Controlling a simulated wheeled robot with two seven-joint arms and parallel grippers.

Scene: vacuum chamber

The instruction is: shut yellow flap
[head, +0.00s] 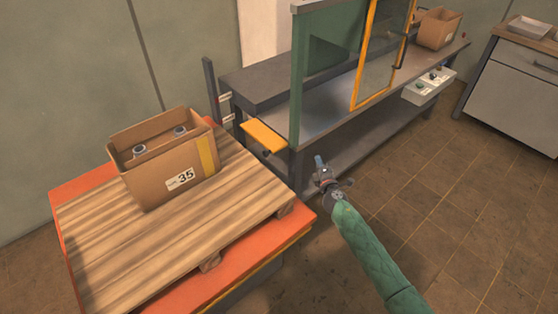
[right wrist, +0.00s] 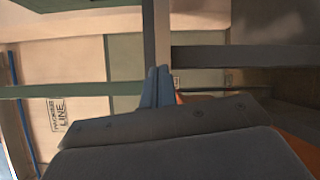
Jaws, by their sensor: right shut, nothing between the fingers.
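The yellow flap (head: 264,136) sticks out from the left end of the grey bench, beside the green panel, in the head view. It looks roughly level. My right gripper (head: 319,160) is to the right of the flap and apart from it, near the bench's front left leg. Its fingers are shut and empty. In the right wrist view the closed fingertips (right wrist: 158,86) point at grey bars of a frame. I cannot make out the flap in that view. My left gripper is not in view.
A cardboard box (head: 165,160) marked 35 holds bottles on a wooden pallet (head: 240,190) over an orange platform. The green panel (head: 312,75) and a yellow-framed door (head: 380,55) stand on the bench. Floor at right is clear.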

